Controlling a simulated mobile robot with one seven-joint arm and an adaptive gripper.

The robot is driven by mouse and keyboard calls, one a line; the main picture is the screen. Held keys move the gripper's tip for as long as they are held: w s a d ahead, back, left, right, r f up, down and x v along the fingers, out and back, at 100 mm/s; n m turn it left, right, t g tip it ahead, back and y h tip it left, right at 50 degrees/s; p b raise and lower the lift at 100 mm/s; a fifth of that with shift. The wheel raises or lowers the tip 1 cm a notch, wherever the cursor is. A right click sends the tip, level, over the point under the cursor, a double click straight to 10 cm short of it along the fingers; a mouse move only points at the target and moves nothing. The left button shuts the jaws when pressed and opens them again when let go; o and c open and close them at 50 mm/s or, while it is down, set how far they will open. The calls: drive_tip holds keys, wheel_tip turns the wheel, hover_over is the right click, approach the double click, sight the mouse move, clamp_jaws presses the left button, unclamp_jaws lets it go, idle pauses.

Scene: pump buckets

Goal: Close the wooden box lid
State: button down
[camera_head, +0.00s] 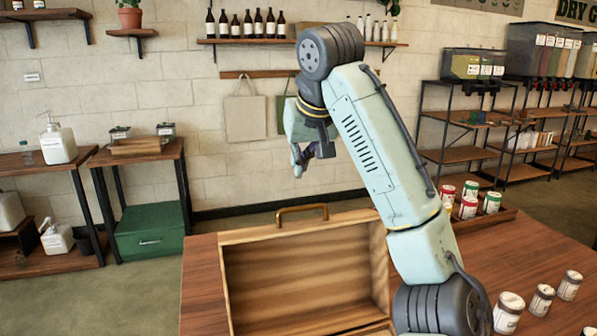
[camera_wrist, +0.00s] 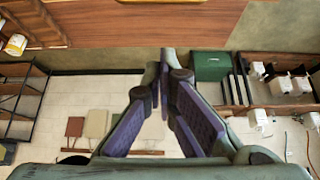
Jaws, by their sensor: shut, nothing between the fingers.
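The wooden box lid (camera_head: 305,262) stands open and upright on the table, its hollow inner side facing the head view. A brass handle (camera_head: 302,211) sits on its top edge. Only a small part of the box body (camera_head: 372,330) shows at the bottom; the rest is cut off or behind my arm. My gripper (camera_head: 299,166) is in the air beyond and above the lid, apart from it. In the wrist view my gripper (camera_wrist: 163,62) is shut and empty, its purple-padded fingers meeting at the tips.
The brown table (camera_head: 510,262) holds several cans (camera_head: 509,312) at the right and a tray with more cans (camera_head: 470,204) behind. Shelves (camera_head: 135,158) and a green box (camera_head: 150,231) stand at the left, a metal rack (camera_head: 465,135) at the back right. Air around my gripper is clear.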

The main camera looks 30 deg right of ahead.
drive_tip(key=f+p, duration=0.1)
drive_tip(key=f, duration=0.1)
drive_tip(key=w+f+p, duration=0.1)
drive_tip(key=f, duration=0.1)
drive_tip(key=f+p, duration=0.1)
drive_tip(key=f, duration=0.1)
drive_tip(key=shift+w+d+f, duration=0.2)
drive_tip(key=shift+w+f, duration=0.05)
drive_tip(key=shift+f, duration=0.15)
drive_tip(key=shift+s+a+f, duration=0.15)
drive_tip(key=shift+s, duration=0.15)
drive_tip(key=shift+s, duration=0.1)
